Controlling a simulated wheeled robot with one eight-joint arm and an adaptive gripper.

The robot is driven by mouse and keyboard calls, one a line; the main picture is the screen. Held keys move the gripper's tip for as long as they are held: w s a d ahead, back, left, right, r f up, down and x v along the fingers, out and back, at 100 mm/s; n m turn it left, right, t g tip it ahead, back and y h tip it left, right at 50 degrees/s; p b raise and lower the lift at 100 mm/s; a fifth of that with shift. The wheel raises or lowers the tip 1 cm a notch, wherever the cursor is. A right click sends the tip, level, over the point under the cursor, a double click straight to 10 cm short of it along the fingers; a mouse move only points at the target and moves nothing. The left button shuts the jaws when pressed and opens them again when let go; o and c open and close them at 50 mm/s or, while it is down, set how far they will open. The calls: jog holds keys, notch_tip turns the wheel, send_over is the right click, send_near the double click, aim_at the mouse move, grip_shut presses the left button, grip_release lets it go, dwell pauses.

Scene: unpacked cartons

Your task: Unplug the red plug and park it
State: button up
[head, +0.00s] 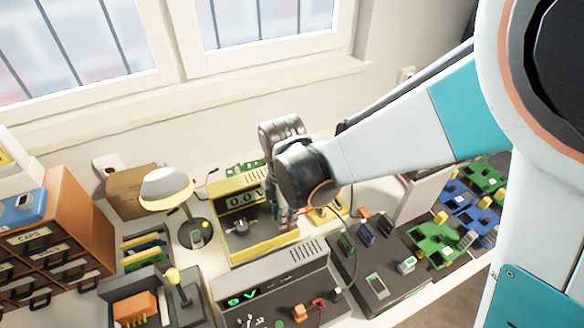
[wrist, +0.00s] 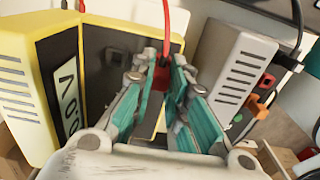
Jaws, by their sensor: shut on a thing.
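The red plug (wrist: 161,76) with its red cable (wrist: 167,25) is between my gripper's teal finger pads in the wrist view. My gripper (wrist: 158,88) is shut on it. It is close to the dark front panel of the yellow meter (wrist: 97,70); I cannot tell whether the plug's tip is in a socket. In the head view my gripper (head: 287,208) is at the right end of the yellow meter (head: 223,188), which reads 0.0 V. My arm and wrist hide most of the plug there.
A grey instrument (head: 250,287) with a green display, an orange plug (head: 299,313) and another red connector stands in front. A dark board (head: 360,258) with small modules is at right. A lamp (head: 168,188) and drawer cabinet (head: 70,215) are at left.

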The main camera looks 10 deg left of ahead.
jog(key=shift+f, duration=0.15)
jog(key=o, duration=0.9)
